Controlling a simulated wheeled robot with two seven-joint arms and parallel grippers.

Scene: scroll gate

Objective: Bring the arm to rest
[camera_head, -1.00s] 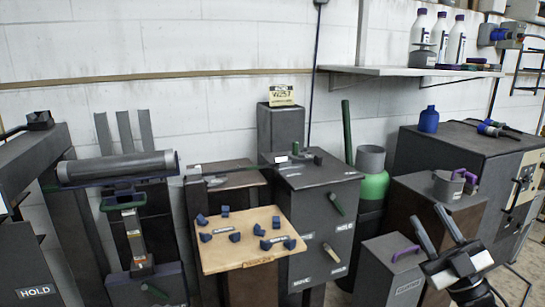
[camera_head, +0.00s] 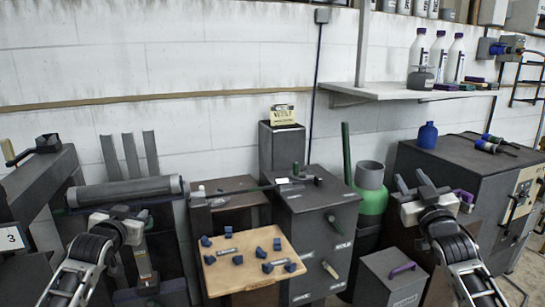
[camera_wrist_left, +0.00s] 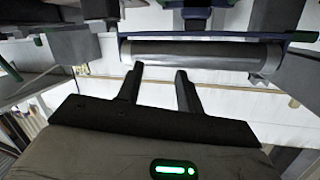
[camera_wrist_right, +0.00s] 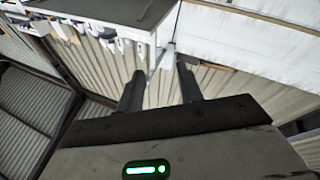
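My left gripper (camera_head: 118,213) is raised in front of the grey roller (camera_head: 125,190) at the left of the head view. In the left wrist view its two fingers (camera_wrist_left: 158,82) are apart with nothing between them, and the roller (camera_wrist_left: 200,58) lies beyond the tips. My right gripper (camera_head: 413,182) is raised at the right, in front of the dark cabinet. In the right wrist view its fingers (camera_wrist_right: 160,82) are apart and empty. Neither gripper visibly touches anything.
A wooden board (camera_head: 222,286) with several blue pieces stands low in the middle. Right of it is a dark cabinet (camera_head: 338,215) with handles. A box with a purple handle (camera_head: 402,269) stands below my right gripper. A shelf (camera_head: 400,95) with bottles is above.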

